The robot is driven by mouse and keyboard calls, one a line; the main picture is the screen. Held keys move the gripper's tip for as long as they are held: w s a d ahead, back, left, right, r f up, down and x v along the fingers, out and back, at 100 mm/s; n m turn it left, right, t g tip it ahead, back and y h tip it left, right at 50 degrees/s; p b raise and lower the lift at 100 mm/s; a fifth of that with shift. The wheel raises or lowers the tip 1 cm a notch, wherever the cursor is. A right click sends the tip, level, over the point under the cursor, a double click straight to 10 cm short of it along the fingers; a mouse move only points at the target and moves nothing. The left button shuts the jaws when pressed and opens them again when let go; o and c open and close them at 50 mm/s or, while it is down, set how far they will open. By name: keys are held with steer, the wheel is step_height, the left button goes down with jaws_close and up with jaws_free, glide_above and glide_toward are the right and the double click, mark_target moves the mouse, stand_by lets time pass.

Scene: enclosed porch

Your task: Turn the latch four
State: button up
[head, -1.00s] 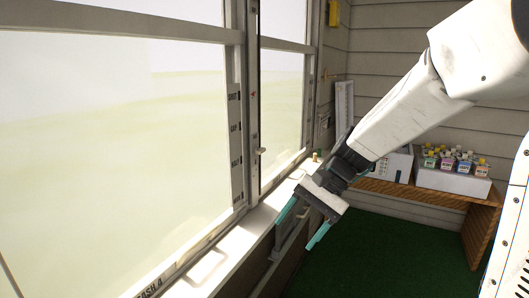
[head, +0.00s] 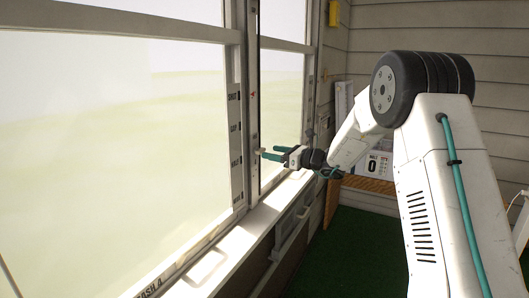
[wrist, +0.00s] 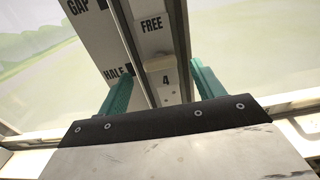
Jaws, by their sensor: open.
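The latch (head: 260,150) is a small pale knob on the window post, level with my fingertips. My gripper (head: 270,153) is open, its teal fingers pointing left at the post. The sill of the window below is marked "SASH 4" (head: 152,287).
A strip with position labels (head: 235,130) runs down the window frame. The white sill (head: 235,245) lies below my gripper. The green floor (head: 345,250) is clear.

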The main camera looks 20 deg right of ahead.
mark_target(263, 150)
steer(key=shift+x, duration=2.15)
steer(key=c, duration=1)
steer(key=shift+s+a+f+n, duration=0.1)
steer(key=shift+f+n, duration=0.05)
steer(key=shift+n, duration=4.35)
steer(key=shift+s+a+f+n, duration=0.1)
steer(key=shift+f+n, duration=0.05)
steer(key=shift+n, duration=4.35)
